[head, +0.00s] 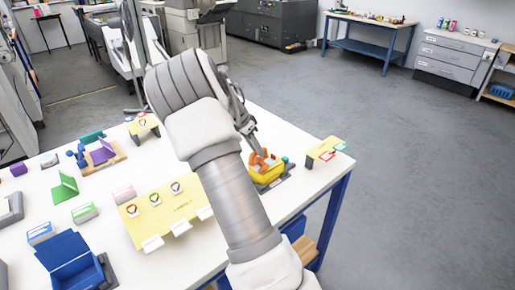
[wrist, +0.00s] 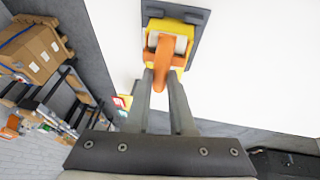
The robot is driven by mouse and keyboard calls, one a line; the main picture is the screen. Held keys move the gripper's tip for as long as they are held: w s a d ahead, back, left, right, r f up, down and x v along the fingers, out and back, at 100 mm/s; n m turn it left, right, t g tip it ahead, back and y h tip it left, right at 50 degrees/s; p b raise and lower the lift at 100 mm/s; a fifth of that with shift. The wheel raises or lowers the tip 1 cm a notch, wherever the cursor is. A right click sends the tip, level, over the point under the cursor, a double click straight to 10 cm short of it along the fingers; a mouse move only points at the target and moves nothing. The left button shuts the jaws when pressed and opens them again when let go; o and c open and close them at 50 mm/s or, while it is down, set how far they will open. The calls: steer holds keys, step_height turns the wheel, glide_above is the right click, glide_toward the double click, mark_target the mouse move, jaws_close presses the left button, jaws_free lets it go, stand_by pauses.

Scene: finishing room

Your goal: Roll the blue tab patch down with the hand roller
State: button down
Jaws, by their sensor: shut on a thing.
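My gripper (head: 254,150) reaches down at the right part of the white table. In the wrist view its fingers (wrist: 160,76) are shut on the orange handle of the hand roller (wrist: 164,52). The orange roller handle also shows in the head view (head: 264,160). It is at a yellow holder (head: 268,176) on a dark base; I cannot tell whether it is clear of the holder. A yellow sheet (head: 146,222) with several marked patches and white flaps lies left of my arm. I cannot make out a blue tab on it; my arm hides part of it.
Small boxes with blue (head: 40,233), green (head: 84,213) and pink (head: 123,194) fronts stand on the left. An open blue box (head: 72,263) is at the front left. A yellow card (head: 322,150) with red and green tabs is near the right table edge.

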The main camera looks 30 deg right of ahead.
steer(key=shift+r+p, duration=2.2)
steer(key=shift+r, duration=1.3)
